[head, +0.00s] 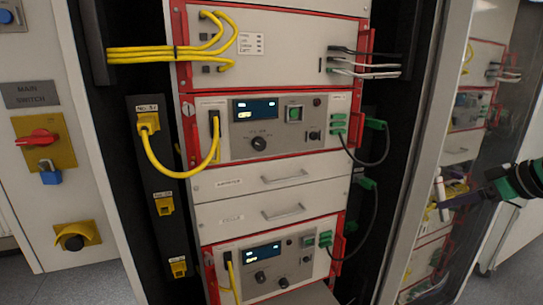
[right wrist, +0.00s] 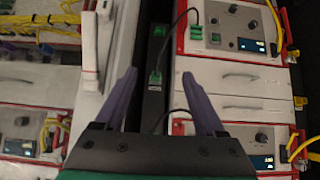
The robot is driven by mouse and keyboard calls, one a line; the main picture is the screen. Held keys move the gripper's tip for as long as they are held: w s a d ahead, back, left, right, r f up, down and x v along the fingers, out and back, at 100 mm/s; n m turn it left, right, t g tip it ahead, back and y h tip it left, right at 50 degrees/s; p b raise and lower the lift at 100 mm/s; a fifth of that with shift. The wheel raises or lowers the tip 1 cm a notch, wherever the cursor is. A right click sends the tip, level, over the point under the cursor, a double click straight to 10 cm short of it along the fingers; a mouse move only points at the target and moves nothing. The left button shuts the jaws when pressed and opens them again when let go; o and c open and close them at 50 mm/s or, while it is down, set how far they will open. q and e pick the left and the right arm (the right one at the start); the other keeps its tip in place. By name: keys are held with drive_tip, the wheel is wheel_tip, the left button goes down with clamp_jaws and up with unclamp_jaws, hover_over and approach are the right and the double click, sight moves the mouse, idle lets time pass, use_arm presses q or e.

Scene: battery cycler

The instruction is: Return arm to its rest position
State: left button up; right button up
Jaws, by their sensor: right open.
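My right gripper (head: 452,187) is at the right edge of the head view, in front of the glass door (head: 480,110) and close to its white handle (head: 441,197). In the right wrist view my right gripper (right wrist: 160,84) has its two purple fingers spread wide with nothing between them. Beyond the fingers are the dark cabinet side strip and a green plug (right wrist: 155,78) on a cable. I cannot tell whether the gripper touches the door or handle. My left gripper is not in view.
The rack holds an upper cycler unit (head: 222,142), drawers (head: 300,177) and a lower unit (head: 243,268). Yellow cables (head: 160,54) hang at its left, and a dark cable with a green plug (head: 375,125) at its right. A main switch (head: 38,138) is on the left wall.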

drive_tip(key=s+a+f+n+g, duration=0.1)
drive_tip(key=s+a+f+g, duration=0.1)
drive_tip(key=a+f, duration=0.7)
drive_tip(key=s+a+f+g, duration=0.1)
drive_tip(key=s+a+f, duration=0.25)
drive_tip(key=f, duration=0.95)
drive_tip(key=s+a+f+n+g, duration=0.1)
drive_tip(key=s+a+f+g, duration=0.1)
drive_tip(key=a+f, duration=0.7)
drive_tip(key=s+a+f+m+h, duration=0.1)
drive_tip(key=s+f+m, duration=0.1)
drive_tip(key=s, duration=0.4)
drive_tip(key=s+a+f+m+h, duration=0.1)
drive_tip(key=s+f+m, duration=0.15)
drive_tip(key=s, duration=0.45)
wheel_tip(320, 180, down, 23)
drive_tip(key=s+n+g, duration=0.1)
drive_tip(key=s+g, duration=0.1)
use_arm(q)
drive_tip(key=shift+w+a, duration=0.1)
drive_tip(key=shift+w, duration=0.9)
use_arm(e)
drive_tip(key=s+d+f, duration=0.3)
drive_tip(key=s+f, duration=1.1)
drive_tip(key=s, duration=0.2)
drive_tip(key=shift+s+d+g+h, duration=0.15)
drive_tip(key=shift+s+g+h, duration=0.15)
drive_tip(key=shift+s+g, duration=0.1)
